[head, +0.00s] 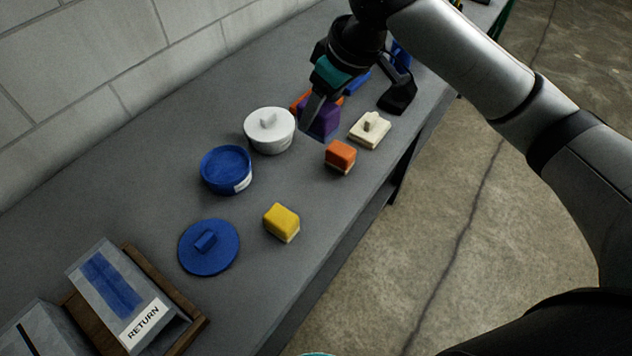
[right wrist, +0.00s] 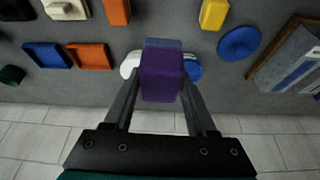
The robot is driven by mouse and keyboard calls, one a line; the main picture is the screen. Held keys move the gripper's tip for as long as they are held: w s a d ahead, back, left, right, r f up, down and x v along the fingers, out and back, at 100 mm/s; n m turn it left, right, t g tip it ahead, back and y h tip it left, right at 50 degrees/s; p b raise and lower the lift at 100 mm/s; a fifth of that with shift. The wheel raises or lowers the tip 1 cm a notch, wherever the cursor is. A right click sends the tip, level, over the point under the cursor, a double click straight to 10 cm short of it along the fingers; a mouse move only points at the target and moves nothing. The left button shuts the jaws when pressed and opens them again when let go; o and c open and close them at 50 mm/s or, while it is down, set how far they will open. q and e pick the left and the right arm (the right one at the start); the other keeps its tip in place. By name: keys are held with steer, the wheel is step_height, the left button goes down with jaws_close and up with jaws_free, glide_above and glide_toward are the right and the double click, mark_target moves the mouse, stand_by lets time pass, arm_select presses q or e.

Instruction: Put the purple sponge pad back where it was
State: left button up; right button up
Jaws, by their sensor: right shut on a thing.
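The purple sponge pad (head: 321,121) is held between the fingers of my right gripper (head: 317,113), in the upper middle of the head view. In the right wrist view, my right gripper (right wrist: 160,98) is shut on the sides of the purple sponge pad (right wrist: 162,76). The pad appears to be above the bench; the exact gap cannot be told. In the head view it is right of the white lidded container (head: 269,137) and partly hides an orange tray (head: 296,102). My left gripper is not in view.
On the grey bench are a blue open container (head: 226,169), blue round lid (head: 207,256), cream square lid (head: 369,133), orange sponge (head: 340,156) and yellow sponge (head: 281,222). A RETURN bin (head: 155,322) stands at lower left. A wall runs behind; bench between blue lid and yellow sponge is clear.

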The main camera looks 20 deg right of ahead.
steer(key=shift+r, duration=0.1)
arm_select(q)
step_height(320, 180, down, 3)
steer(key=b, duration=0.3)
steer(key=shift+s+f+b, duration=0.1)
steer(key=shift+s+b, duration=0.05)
steer(key=shift+b, duration=0.15)
arm_select(e)
steer(key=shift+n, duration=0.3)
step_height(320, 180, down, 20)
steer(key=shift+w+r, duration=0.1)
steer(key=o, duration=1.2)
steer(key=shift+f, duration=0.25)
steer(key=shift+r, duration=0.3)
arm_select(q)
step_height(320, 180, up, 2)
steer(key=p, duration=0.2)
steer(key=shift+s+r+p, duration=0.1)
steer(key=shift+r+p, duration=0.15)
steer(key=shift+p, duration=0.05)
arm_select(e)
steer(key=v, duration=1.1)
steer(key=shift+d+r, duration=0.2)
steer(key=shift+r, duration=0.15)
